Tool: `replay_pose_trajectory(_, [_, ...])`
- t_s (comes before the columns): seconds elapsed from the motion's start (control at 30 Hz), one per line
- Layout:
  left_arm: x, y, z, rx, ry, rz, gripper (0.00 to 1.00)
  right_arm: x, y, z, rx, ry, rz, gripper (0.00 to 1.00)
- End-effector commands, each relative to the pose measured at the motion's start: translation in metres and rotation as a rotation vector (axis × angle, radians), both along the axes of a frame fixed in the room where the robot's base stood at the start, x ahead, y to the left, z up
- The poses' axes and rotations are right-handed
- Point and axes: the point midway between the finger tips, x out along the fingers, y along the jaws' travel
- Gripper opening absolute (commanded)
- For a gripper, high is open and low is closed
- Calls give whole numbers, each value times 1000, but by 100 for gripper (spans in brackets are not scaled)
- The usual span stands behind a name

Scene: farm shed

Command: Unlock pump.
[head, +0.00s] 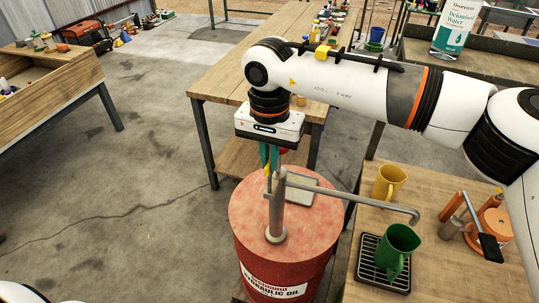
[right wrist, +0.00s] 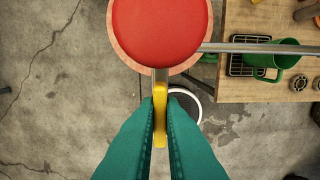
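The pump stands upright on a red oil drum (head: 255,215). It has a grey post (head: 277,215) and a long spout (head: 350,200) reaching right, above a green jug (head: 398,245). My right gripper (head: 268,160) points down at the top of the post. In the right wrist view its teal fingers (right wrist: 160,105) are close on both sides of a yellow tab (right wrist: 160,122) and appear shut on it. A red disc (right wrist: 160,28) lies just beyond the tab, in front of the pinkish drum top. My left gripper is not in view.
The green jug sits on a black drip tray (head: 369,270) on the right wooden table (head: 365,215). A yellow jug (head: 389,181) and an orange tool with a dark handle (head: 490,225) stand nearby. A wooden workbench (head: 235,75) is behind the drum. The concrete floor left of the drum is clear.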

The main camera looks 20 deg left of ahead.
Motion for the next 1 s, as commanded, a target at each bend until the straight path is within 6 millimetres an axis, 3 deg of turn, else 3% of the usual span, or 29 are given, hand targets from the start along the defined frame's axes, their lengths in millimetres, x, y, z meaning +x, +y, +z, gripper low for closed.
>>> replay_pose_trajectory(0.47, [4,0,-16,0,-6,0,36,0,1,-2,3,0,-94,0])
replay_pose_trajectory(1.0, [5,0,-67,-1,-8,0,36,0,0,-3,3,-1,-565,0])
